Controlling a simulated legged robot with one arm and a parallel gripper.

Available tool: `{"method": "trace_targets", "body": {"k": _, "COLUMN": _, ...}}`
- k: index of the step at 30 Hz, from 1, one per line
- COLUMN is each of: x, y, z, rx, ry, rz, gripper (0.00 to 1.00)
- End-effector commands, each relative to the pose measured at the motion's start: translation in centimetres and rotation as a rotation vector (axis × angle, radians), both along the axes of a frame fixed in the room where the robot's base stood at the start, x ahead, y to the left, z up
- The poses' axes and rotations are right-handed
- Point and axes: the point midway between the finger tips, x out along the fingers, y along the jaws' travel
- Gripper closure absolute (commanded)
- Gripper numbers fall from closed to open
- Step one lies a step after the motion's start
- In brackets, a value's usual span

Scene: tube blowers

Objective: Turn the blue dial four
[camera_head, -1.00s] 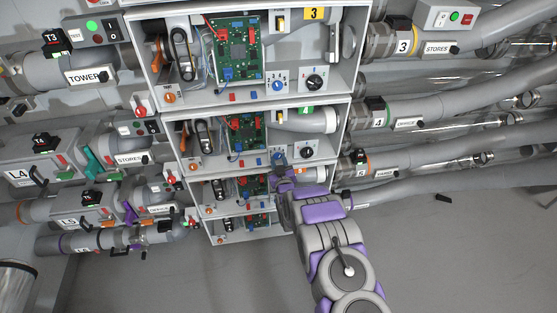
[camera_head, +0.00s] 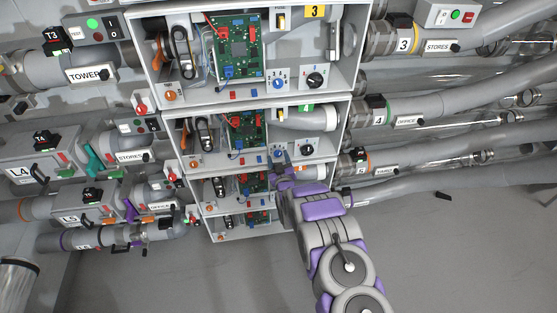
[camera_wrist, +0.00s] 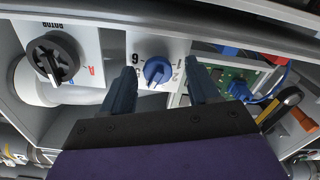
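The blue dial (camera_head: 279,152) sits on a white plate at the lower right of box four, below the box's green label (camera_head: 307,107). In the wrist view the blue dial (camera_wrist: 157,71) is round with a raised grip bar, and numbers are printed around it. My gripper (camera_head: 283,166) is just in front of the dial. In the wrist view my gripper (camera_wrist: 160,69) is open, with one dark finger on each side of the dial. Gaps show between the fingers and the dial, and I cannot tell the remaining depth.
A black rotor dial (camera_wrist: 53,61) is left of the blue dial in the wrist view. A green circuit board (camera_wrist: 238,82) with blue and red connectors is to the right. Box three (camera_head: 145,60) is above, with its own blue dial (camera_head: 278,84). More boxes are below.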

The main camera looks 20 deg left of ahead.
Motion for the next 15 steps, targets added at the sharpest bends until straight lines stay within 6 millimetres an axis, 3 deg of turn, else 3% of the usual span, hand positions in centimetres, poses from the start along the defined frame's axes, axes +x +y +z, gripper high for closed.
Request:
{"method": "trace_targets", "body": {"k": 8, "x": 0.0, "y": -0.2, "z": 0.1, "rx": 0.001, "ry": 0.0, "rz": -0.001, "gripper": 0.39}}
{"method": "trace_targets", "body": {"k": 15, "x": -1.6, "y": -1.1, "z": 0.2, "rx": 0.001, "ry": 0.0, "rz": -0.001, "gripper": 0.39}}
